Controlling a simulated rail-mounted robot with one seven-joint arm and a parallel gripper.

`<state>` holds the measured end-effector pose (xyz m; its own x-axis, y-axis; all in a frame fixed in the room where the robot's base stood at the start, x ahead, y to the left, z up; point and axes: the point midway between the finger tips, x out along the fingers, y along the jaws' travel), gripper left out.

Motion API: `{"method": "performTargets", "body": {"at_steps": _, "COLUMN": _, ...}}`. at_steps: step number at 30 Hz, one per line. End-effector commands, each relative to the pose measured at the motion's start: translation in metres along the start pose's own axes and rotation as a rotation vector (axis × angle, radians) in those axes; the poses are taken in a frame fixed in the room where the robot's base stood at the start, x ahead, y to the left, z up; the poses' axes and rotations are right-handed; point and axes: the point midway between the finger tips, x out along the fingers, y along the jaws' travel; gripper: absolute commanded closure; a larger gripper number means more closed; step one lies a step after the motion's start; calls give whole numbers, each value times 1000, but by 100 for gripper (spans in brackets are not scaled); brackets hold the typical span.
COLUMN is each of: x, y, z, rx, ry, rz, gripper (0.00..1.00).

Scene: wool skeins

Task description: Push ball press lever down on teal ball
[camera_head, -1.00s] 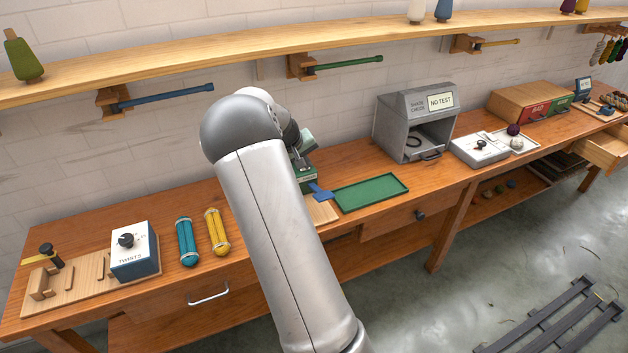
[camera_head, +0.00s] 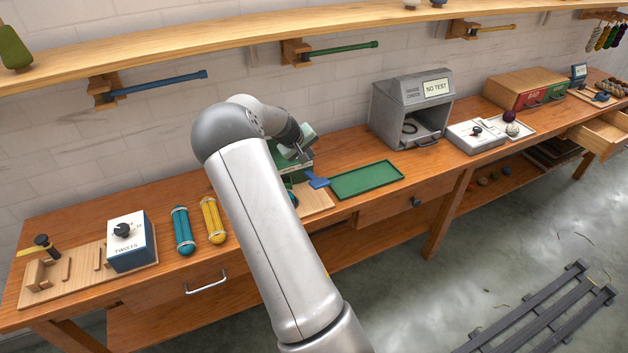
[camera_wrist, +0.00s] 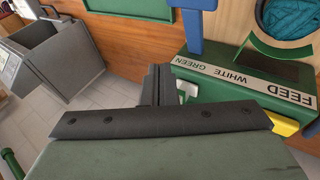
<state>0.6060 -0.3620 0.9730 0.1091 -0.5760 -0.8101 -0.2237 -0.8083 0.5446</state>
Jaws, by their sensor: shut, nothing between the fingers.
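The green ball press (camera_head: 291,174) stands on the bench behind my arm, which hides part of it. In the wrist view, its green body (camera_wrist: 232,92) carries a label with FEED, WHITE and GREEN. A blue lever-like part (camera_head: 317,182) sticks out at its right; a blue bar also shows in the wrist view (camera_wrist: 193,34). The teal ball (camera_wrist: 290,17) lies at the upper right of the wrist view, partly behind a green curved rim. My gripper (camera_head: 305,158) is shut and empty above the press; its fingers (camera_wrist: 158,82) are left of the label and appear apart from the blue bar.
A grey NO TEST box (camera_head: 396,112) stands farther right. Yellow (camera_head: 213,221) and teal (camera_head: 183,231) cylinders lie to the left. A green rod (camera_head: 342,49) juts from the wall above.

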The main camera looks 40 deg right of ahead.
Motion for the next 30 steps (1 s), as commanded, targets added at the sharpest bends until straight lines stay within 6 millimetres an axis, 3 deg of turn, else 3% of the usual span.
{"method": "performTargets", "body": {"at_steps": 9, "x": 30, "y": -22, "z": 21, "rx": 0, "ry": 0, "rz": 0, "gripper": 100}}
{"method": "performTargets", "body": {"at_steps": 30, "x": 34, "y": -24, "z": 25, "rx": 0, "ry": 1, "rz": 0, "gripper": 100}}
